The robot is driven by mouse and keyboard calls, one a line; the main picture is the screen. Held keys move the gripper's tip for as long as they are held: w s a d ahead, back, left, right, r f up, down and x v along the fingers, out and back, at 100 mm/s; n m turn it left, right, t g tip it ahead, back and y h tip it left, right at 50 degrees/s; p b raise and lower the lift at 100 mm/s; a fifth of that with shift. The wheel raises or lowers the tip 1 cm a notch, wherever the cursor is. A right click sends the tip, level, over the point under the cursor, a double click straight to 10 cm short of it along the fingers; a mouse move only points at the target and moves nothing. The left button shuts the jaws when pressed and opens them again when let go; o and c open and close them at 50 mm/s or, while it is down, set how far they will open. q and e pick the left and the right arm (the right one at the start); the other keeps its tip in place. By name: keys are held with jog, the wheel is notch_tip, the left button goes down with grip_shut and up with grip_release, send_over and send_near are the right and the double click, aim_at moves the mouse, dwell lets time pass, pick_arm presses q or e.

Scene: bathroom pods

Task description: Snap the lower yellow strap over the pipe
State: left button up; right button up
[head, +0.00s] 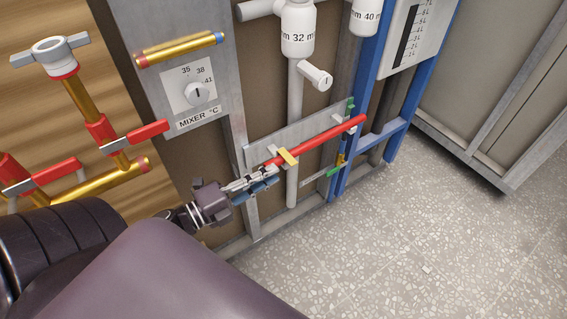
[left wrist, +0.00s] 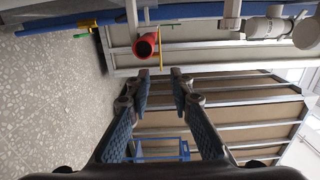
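The red pipe (head: 325,139) runs along a grey rail on the wall frame; its open end faces me in the left wrist view (left wrist: 146,45). A yellow strap (head: 288,156) is at the pipe's near end. In the left wrist view the strap (left wrist: 160,48) is a thin, straight strip beside the pipe's mouth; I cannot tell if it is fastened. My left gripper (head: 269,176) is just left of the strap in the head view. In the left wrist view its fingertips (left wrist: 160,74) are apart with nothing between them, below the pipe end. My right gripper is not in view.
Green straps (head: 350,104) (head: 334,171) are near the blue post (head: 372,100). A white vertical drain pipe (head: 293,185) passes behind the red pipe. The mixer panel (head: 190,90) and gold pipes with red levers (head: 135,138) are left.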

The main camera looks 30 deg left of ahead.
pick_arm(q)
jog(key=shift+v, duration=2.1)
